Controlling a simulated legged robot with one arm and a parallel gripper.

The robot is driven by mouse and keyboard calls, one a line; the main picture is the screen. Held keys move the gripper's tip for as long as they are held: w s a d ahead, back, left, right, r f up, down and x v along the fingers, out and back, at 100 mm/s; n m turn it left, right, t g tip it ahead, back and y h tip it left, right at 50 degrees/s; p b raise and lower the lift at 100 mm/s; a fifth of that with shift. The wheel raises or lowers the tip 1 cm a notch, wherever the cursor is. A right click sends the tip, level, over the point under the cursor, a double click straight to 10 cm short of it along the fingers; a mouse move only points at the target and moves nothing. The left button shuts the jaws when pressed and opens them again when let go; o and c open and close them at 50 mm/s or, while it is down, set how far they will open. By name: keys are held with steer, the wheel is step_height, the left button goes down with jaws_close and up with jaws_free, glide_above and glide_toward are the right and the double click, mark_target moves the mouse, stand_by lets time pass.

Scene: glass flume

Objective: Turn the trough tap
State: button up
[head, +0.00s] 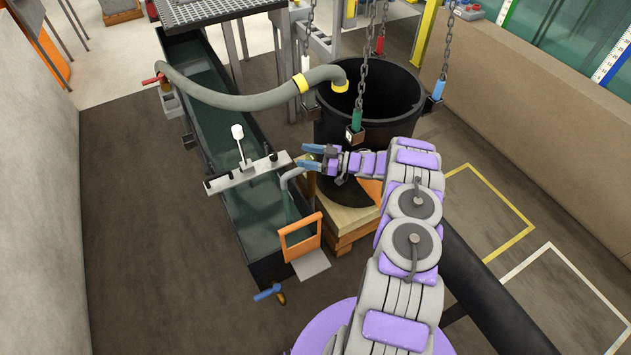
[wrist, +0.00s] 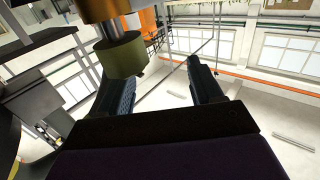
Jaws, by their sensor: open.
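A tap with a blue lever (head: 267,291) and a small brass-coloured body sits at the near end of the long dark water trough (head: 262,268). A second, red-handled fitting (head: 153,80) is on the trough's far left side. My gripper (head: 311,156) is open, its two blue fingers pointing left. It is above the trough's right side, close to a curved grey pipe (head: 289,178), well apart from the blue lever. In the wrist view the open jaws (wrist: 163,78) hold nothing. An olive cylinder (wrist: 121,56) is close by the left finger; I cannot tell what it belongs to.
A black tub (head: 335,125) stands on a wooden base behind my gripper, with chains (head: 361,75) hanging over it. A grey hose (head: 235,100) arches from the trough to the tub. A white bar (head: 247,172) crosses the trough. An orange frame (head: 300,236) stands at its near right. The floor left is clear.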

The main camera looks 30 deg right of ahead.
steer(key=s+a+r+p, duration=0.1)
steer(key=s+a+p, duration=0.1)
steer(key=s, duration=1)
steer(key=shift+s+a, duration=0.3)
steer(key=shift+a, duration=0.35)
